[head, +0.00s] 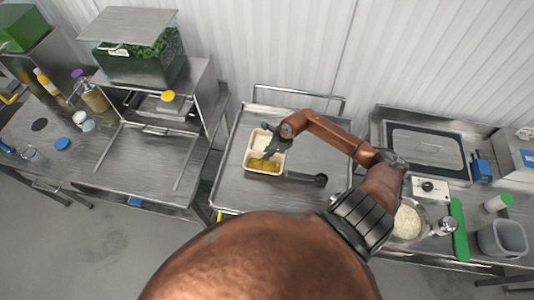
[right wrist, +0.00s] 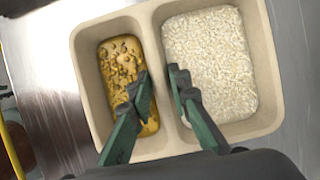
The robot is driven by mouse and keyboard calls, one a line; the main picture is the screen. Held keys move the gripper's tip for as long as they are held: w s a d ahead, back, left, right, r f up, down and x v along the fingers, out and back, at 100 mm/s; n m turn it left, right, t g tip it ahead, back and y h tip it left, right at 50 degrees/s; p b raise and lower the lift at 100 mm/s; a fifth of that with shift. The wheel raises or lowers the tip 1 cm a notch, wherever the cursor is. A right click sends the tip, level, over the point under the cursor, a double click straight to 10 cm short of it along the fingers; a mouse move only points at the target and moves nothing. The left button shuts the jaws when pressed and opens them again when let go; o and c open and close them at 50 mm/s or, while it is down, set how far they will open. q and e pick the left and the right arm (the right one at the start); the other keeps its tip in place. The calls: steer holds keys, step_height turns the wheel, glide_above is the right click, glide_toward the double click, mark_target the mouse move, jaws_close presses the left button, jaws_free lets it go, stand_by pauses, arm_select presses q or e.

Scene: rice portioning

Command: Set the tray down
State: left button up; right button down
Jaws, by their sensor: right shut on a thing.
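The tray (head: 249,167) is a beige two-compartment container on or just above the metal cart top in the head view; I cannot tell whether it touches. In the right wrist view the tray (right wrist: 92,98) holds yellow-brown food in the left compartment and white rice in the right one. My right gripper (head: 270,156) reaches down over the tray from the right. In the right wrist view its dark green fingers (right wrist: 160,95) are on either side of the divider between the compartments, shut on it. My left gripper is not in view.
The cart top (head: 310,160) has free room around the tray. A black ladle-like utensil (head: 306,179) lies right of the tray. A bowl of rice (head: 407,222) stands on the right counter. A steel stand (head: 150,130) is at left.

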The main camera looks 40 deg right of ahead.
steer(key=shift+f, duration=0.35)
steer(key=c, duration=1.8)
jaws_free()
steer(key=shift+o, duration=0.2)
steer(key=b+v, duration=0.1)
steer(key=v, duration=1.1)
